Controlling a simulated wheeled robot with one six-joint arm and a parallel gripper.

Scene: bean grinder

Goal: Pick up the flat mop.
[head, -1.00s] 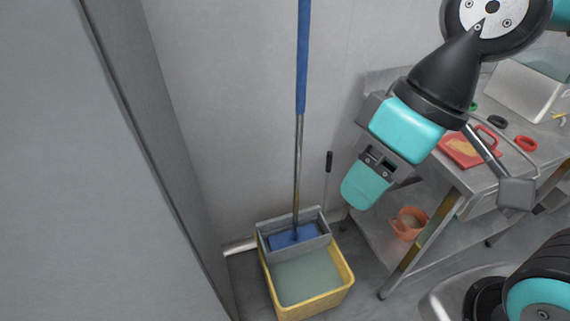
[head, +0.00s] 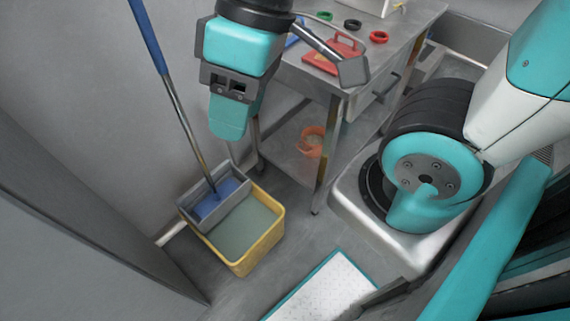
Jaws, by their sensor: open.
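The flat mop stands tilted in the head view, with a blue grip (head: 148,38) running out of the top edge and a thin metal shaft (head: 186,130). Its blue head (head: 220,200) sits in the grey wringer (head: 200,222) on the yellow bucket (head: 262,248). My gripper (head: 230,118) is open and empty, pointing down to the right of the mop shaft and apart from it in the picture. One teal finger shows clearly; the other is mostly hidden. How far the gripper is from the shaft in depth is hard to tell.
Grey walls close in behind and left of the bucket. Bare floor (head: 295,225) lies right of the bucket.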

